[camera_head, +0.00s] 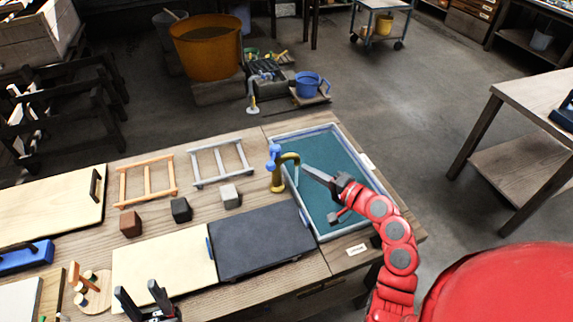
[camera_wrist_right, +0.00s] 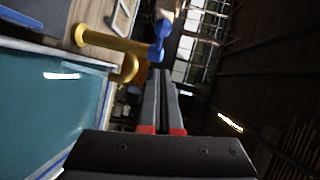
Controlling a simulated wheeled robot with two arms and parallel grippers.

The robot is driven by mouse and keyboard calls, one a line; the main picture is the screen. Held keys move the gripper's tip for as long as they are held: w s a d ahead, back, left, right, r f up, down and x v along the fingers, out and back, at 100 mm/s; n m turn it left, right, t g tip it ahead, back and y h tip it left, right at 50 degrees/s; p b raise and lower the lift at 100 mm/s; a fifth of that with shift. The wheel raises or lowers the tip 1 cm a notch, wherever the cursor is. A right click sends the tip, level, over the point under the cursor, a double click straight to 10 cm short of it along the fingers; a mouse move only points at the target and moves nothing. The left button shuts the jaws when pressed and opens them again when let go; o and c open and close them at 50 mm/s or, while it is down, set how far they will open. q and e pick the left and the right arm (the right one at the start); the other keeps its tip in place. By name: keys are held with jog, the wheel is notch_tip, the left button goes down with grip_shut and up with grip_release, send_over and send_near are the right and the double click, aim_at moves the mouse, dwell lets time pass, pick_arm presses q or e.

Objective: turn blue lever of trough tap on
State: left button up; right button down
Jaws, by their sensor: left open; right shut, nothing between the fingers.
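The brass trough tap (camera_head: 278,180) stands at the left rim of the teal trough (camera_head: 338,152), its spout curving over the trough. Its blue lever (camera_head: 273,154) sits on top. In the right wrist view, the tap (camera_wrist_right: 112,42) lies sideways with the blue lever (camera_wrist_right: 160,40) just beyond my fingertips. My right gripper (camera_head: 306,168) is shut and empty over the trough, right of the tap, pointing toward it. It seems apart from the lever. My left gripper (camera_head: 140,294) is open and empty, low at the table's front edge, far from the tap.
A dark slab (camera_head: 260,238) and pale board (camera_head: 163,268) lie left of the trough. Small blocks (camera_head: 181,210) and two ladder-like frames (camera_head: 220,162) are behind them. An orange tub (camera_head: 207,47) and blue bucket (camera_head: 308,84) stand beyond the table.

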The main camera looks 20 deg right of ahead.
aim_at(273, 158)
jog(key=w+a+f+p, duration=0.1)
jog(key=w+a+p, duration=0.1)
jog(key=w+a, duration=0.2)
jog(key=shift+w+a+f, duration=0.15)
jog(key=shift+w+a, duration=0.05)
jog(key=shift+a, duration=0.5)
